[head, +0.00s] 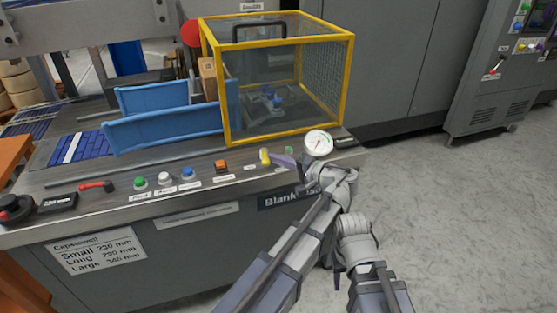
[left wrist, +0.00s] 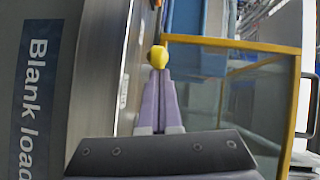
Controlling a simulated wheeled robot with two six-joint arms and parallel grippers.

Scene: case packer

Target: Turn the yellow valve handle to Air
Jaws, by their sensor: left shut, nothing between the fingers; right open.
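The yellow valve handle (head: 265,156) is on the machine's front panel, right of the orange switch and below the yellow-framed guard. In the left wrist view the handle (left wrist: 158,56) shows as a rounded yellow end right at my fingertips. My left gripper (head: 276,159) is shut and empty, its purple-grey fingers pointing left at the handle; in the left wrist view its tips (left wrist: 158,70) appear to touch it or lie just short of it. I cannot tell which. The handle's far side and position labels are unreadable. My right gripper (head: 338,272) is open, low in front of the machine.
A round gauge (head: 318,143) stands close by my left wrist. The yellow-framed guard (head: 285,137) rises behind the handle. Green, white and blue buttons (head: 164,178), an orange switch (head: 221,167) and a red lever (head: 96,186) line the panel to the left. Open floor lies right.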

